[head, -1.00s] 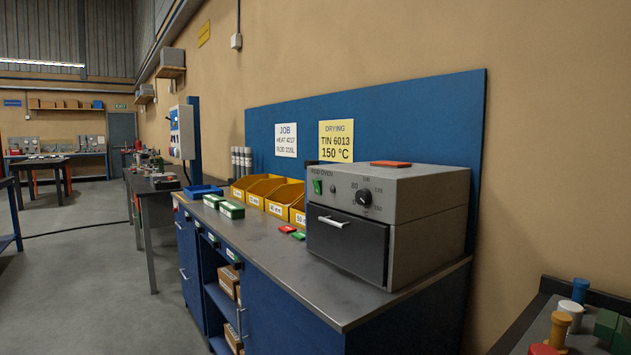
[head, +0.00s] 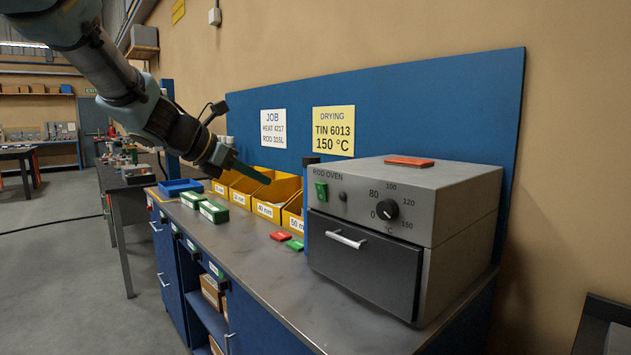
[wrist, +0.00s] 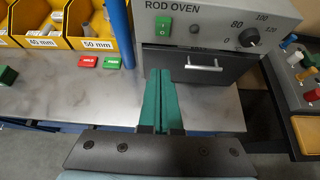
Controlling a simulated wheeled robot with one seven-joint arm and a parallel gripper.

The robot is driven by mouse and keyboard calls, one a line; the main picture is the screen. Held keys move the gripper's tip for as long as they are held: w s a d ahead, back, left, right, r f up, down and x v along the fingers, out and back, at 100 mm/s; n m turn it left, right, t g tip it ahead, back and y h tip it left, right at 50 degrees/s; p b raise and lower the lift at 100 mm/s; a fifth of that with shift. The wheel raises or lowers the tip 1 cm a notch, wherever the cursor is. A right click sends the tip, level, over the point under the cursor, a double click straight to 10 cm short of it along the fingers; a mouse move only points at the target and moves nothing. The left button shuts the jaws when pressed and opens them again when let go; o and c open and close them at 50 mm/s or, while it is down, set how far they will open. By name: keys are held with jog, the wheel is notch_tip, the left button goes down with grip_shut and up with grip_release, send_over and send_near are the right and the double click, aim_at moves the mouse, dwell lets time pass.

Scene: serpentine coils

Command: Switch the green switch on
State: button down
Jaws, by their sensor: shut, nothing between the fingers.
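The green switch (head: 321,192) is a rocker at the upper left of the front panel of the grey rod oven (head: 470,205). It also shows in the wrist view (wrist: 163,27), marked with I and O. My gripper (head: 267,180) has green fingers and is in the air above the bench, left of the oven in the head view. In the wrist view its fingers (wrist: 161,72) are shut together and empty, pointing toward the oven front below the switch. They appear apart from the switch. Which side of the rocker is pressed is too small to tell.
A black dial (head: 387,209) and a drawer handle (head: 346,239) are on the oven front. Yellow bins (head: 273,200) stand at the back of the bench. Red (head: 281,236) and green (head: 296,245) tags lie left of the oven. The front of the benchtop (head: 270,290) is clear.

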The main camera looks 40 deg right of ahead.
jog(key=shift+s+d+r, duration=0.1)
jog(key=shift+d+r, duration=0.15)
jog(key=shift+d, duration=0.15)
jog(key=p, duration=0.2)
send_near(319, 190)
notch_tip(319, 190, down, 4)
jog(key=d+p, duration=0.1)
jog(key=d, duration=0.1)
jog(key=d+r+p, duration=0.1)
jog(key=d, duration=0.1)
jog(key=shift+s+d, duration=0.1)
jog(key=shift+s, duration=0.05)
jog(key=shift+d, duration=0.4)
jog(key=shift+f, duration=0.1)
jog(key=shift+d, duration=0.1)
